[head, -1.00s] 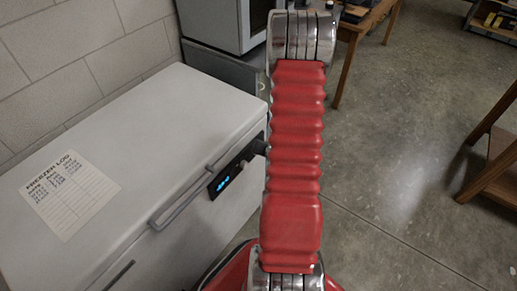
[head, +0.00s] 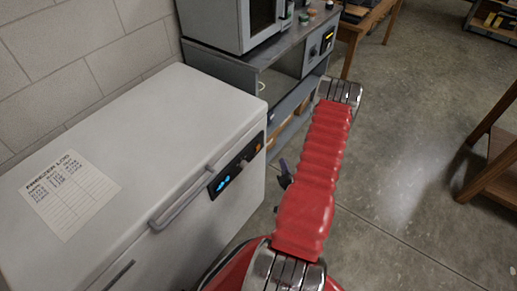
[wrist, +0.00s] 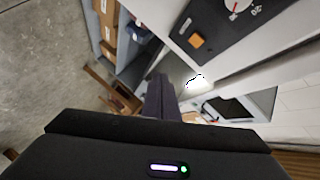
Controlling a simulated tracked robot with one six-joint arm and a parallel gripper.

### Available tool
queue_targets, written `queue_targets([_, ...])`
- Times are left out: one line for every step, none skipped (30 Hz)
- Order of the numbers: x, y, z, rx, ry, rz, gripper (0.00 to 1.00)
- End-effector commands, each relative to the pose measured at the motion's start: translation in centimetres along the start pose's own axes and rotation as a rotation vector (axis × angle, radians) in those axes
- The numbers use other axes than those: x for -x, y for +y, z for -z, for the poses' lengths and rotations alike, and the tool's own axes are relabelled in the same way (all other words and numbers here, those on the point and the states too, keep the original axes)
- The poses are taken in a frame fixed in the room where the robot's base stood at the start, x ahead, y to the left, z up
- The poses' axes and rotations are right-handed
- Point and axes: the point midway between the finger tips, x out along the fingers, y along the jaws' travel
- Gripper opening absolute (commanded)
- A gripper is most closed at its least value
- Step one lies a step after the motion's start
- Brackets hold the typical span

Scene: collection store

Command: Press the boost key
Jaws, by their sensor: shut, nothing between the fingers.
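The boost key appears to be the small orange square key on the dark control panel (head: 235,167) at the front of the white chest freezer (head: 150,120). This orange key (head: 258,148) is at the panel's right end in the head view. In the wrist view the orange key (wrist: 197,40) shows large and unobstructed, above and right of my fingers. My gripper (head: 283,172) is shut and empty, in the air in front of the freezer, right of the panel and apart from it. Its dark fingers (wrist: 160,84) are together in the wrist view.
A blue-lit display (head: 223,183) is on the same panel, and a white dial (wrist: 238,8) lies beyond the key. A handle (head: 180,200) juts from the freezer lid. A grey bench (head: 290,50) stands behind. Open floor (head: 420,130) lies to the right.

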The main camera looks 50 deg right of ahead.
Motion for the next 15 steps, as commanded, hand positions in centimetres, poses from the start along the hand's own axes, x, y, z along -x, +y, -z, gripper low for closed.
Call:
queue_targets([-0.02, -0.02, 0.01, 0.001, 0.0, 0.0, 0.0])
queue_targets([-0.02, -0.03, 0.01, 0.001, 0.0, 0.0, 0.0])
queue_targets([-0.03, -0.03, 0.01, 0.001, -0.001, 0.0, 0.0])
queue_targets([-0.03, -0.03, 0.01, 0.001, -0.001, 0.0, 0.0])
queue_targets([-0.03, -0.03, 0.01, 0.001, -0.001, 0.0, 0.0])
queue_targets([-0.04, -0.04, 0.0, 0.002, -0.001, 0.0, 0.0])
queue_targets([-0.06, -0.05, -0.01, 0.002, -0.001, 0.0, 0.0])
queue_targets([-0.09, -0.08, -0.03, 0.002, -0.001, 0.0, 0.0])
queue_targets([-0.15, -0.12, -0.08, 0.002, -0.002, 0.0, 0.0])
queue_targets([-0.21, -0.17, -0.12, 0.002, -0.002, 0.0, 0.0])
queue_targets([-0.29, -0.23, -0.19, 0.003, -0.003, 0.0, 0.0])
queue_targets([-0.42, -0.32, -0.29, 0.003, -0.003, 0.0, 0.0])
queue_targets([-0.55, -0.41, -0.38, 0.004, -0.003, 0.0, 0.0])
queue_targets([-0.69, -0.51, -0.49, 0.004, -0.003, 0.0, 0.0])
queue_targets([-0.88, -0.66, -0.63, 0.004, -0.004, 0.0, 0.0])
